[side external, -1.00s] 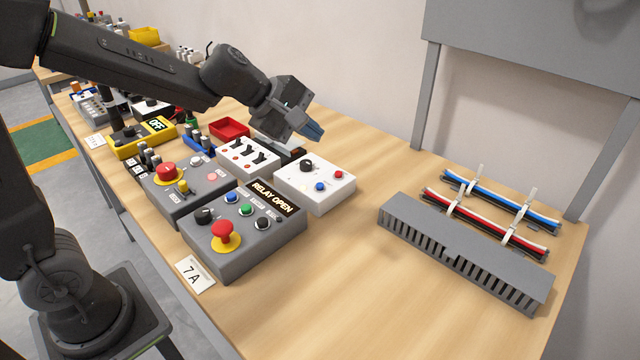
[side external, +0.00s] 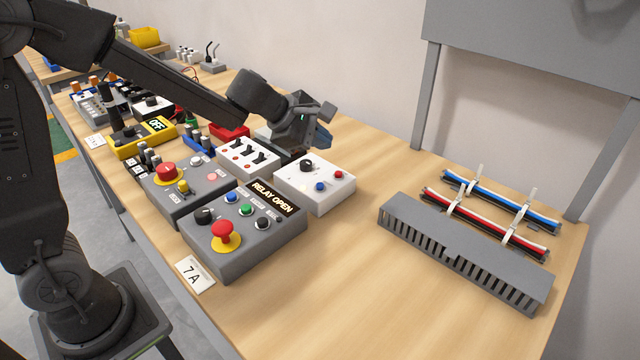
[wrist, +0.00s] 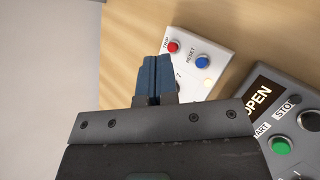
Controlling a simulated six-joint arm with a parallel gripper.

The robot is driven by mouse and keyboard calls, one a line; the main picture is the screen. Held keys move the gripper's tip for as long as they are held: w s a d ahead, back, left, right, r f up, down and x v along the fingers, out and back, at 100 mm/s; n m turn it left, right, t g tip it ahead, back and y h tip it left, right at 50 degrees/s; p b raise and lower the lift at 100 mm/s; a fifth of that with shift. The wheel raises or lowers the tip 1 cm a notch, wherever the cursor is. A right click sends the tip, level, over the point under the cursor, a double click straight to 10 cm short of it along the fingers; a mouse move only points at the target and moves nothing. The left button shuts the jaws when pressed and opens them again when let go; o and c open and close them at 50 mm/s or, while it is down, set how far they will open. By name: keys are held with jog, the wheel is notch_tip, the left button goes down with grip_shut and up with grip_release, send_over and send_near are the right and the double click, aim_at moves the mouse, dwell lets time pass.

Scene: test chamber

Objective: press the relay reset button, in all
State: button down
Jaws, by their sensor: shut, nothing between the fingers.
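A white box (side external: 330,200) carries a black knob (side external: 306,165), a blue button (side external: 320,187) and a red button (side external: 338,174). In the wrist view its blue button (wrist: 202,62) is labelled RESET and its red button (wrist: 173,46) is labelled TRIP. A display (side external: 272,197) on the grey box beside it reads RELAY OPEN. My gripper (side external: 322,138) is shut and empty, above and behind the white box, apart from the buttons. Its blue fingers (wrist: 154,76) hide part of the white box in the wrist view.
The grey box (side external: 250,248) has a red mushroom button (side external: 226,232) and several smaller controls. A white switch box (side external: 248,157) and another grey box (side external: 190,200) stand to the left. A slotted grey duct (side external: 465,255) lies to the right. The table between is clear.

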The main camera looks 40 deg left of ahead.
aim_at(320, 186)
jog(key=shift+f, duration=3.7)
jog(key=shift+f, duration=0.1)
jog(key=shift+f, duration=0.3)
jog(key=shift+f, duration=0.5)
jog(key=shift+r, duration=0.95)
jog(key=shift+a+r, duration=0.1)
jog(key=shift+r, duration=2.4)
